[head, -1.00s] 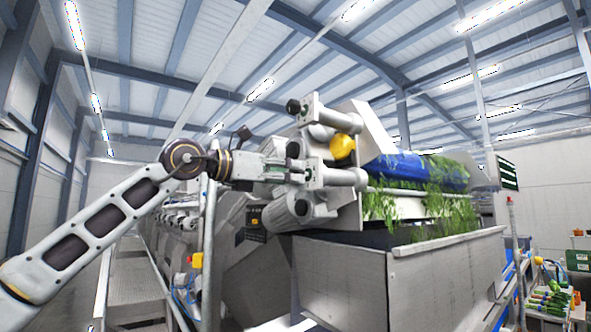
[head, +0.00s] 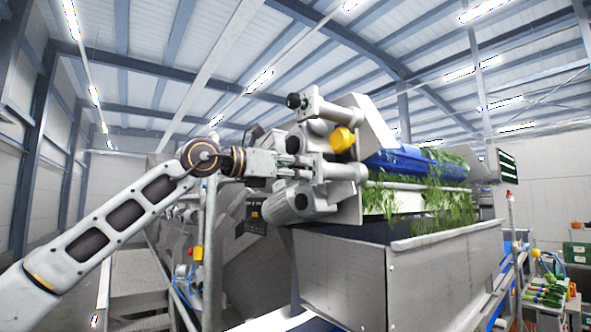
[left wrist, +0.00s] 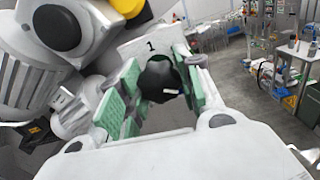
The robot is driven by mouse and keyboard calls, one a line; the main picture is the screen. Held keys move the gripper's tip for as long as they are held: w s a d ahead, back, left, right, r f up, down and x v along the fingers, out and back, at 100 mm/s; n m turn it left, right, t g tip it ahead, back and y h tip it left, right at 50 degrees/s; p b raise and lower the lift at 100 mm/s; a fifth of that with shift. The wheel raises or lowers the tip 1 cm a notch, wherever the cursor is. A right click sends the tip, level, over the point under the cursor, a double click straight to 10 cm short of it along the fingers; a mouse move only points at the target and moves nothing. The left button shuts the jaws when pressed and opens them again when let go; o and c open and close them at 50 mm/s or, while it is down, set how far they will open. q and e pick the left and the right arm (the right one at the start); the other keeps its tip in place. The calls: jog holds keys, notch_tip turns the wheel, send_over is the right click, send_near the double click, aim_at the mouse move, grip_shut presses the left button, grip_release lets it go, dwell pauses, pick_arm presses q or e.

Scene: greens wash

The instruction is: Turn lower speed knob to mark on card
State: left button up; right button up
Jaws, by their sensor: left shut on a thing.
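My left gripper (head: 300,165) reaches in from the left to the side of the washing machine's drive unit. In the left wrist view its green-padded fingers (left wrist: 160,88) stand on either side of a black round knob (left wrist: 160,77) and are shut on it. A short white line shows on the knob's face. Behind the knob is a pale card or plate (left wrist: 141,48) with the figure 1; the fingers and knob hide its lower part. In the head view the gripper hides the held knob. My right gripper is not in view.
Grey motor cylinders (head: 290,207) and a yellow cap (head: 342,139) crowd the gripper. A steel trough (head: 345,275) stands below right, under a blue roller (head: 400,162) with greens. An upright pipe (head: 209,250) stands near my arm.

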pick_arm(q)
jog(key=shift+c, duration=0.7)
jog(key=n+b, duration=0.3)
jog(key=n, duration=0.1)
jog(key=shift+f+n+b, duration=0.1)
jog(key=shift+n+b, duration=0.3)
jog(key=n+b, duration=0.2)
jog(key=n, duration=0.2)
jog(key=shift+n+b, duration=0.7)
jog(key=shift+n, duration=0.8)
